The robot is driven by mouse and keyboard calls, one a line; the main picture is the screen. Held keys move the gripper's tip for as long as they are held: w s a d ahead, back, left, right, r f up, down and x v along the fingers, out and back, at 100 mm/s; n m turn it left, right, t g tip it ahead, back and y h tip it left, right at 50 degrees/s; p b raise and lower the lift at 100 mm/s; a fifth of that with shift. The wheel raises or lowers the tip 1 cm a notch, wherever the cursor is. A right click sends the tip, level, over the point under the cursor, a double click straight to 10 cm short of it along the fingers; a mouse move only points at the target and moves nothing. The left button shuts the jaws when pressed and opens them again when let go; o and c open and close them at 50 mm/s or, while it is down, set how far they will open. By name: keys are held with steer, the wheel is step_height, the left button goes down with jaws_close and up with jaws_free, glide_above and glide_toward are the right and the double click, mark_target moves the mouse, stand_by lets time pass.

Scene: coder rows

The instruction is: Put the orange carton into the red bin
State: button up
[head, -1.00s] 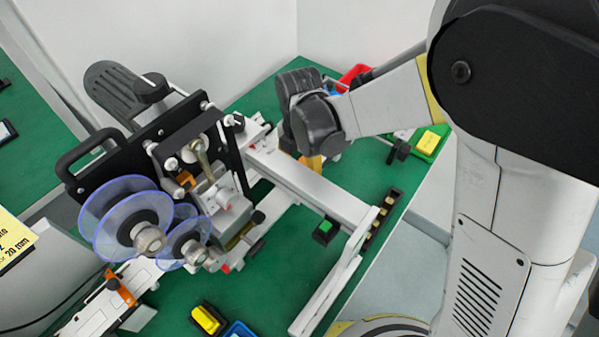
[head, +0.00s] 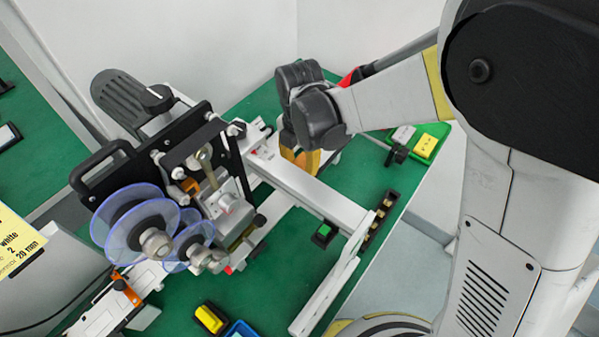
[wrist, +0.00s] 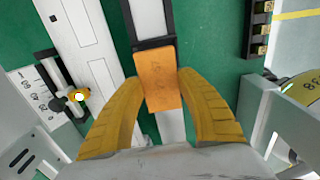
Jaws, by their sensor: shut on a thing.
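The orange carton (wrist: 160,79) is between the yellow fingers of my gripper (wrist: 159,76) in the wrist view, with a finger against each side. My gripper is shut on it. In the head view my gripper (head: 301,158) points down beside the machine's white rail, and its yellow fingers show under the dark wrist. The carton cannot be told apart there. A small red patch (head: 347,78), perhaps the red bin, shows behind my arm at the back of the table. Most of it is hidden.
A labelling machine (head: 165,185) with clear reels stands left of my gripper. Its white rail (head: 305,185) runs beside the gripper. A green tray (head: 438,130) with a yellow block is at right. A yellow block (head: 211,318) and a blue bin (head: 240,330) are in front.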

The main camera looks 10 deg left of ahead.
steer(key=shift+r+p, duration=0.5)
steer(key=shift+r, duration=0.4)
steer(key=shift+d, duration=0.1)
steer(key=shift+w+d+f+m, duration=0.1)
steer(key=shift+w+d+m, duration=0.1)
steer(key=shift+d+m, duration=0.3)
steer(key=w+d+f+m, duration=0.1)
steer(key=w+d+m, duration=0.1)
steer(key=d+m, duration=2.1)
steer(key=m, duration=0.5)
steer(key=shift+w+d+m, duration=0.25)
steer(key=shift+m, duration=0.15)
steer(key=shift+a+f, duration=0.1)
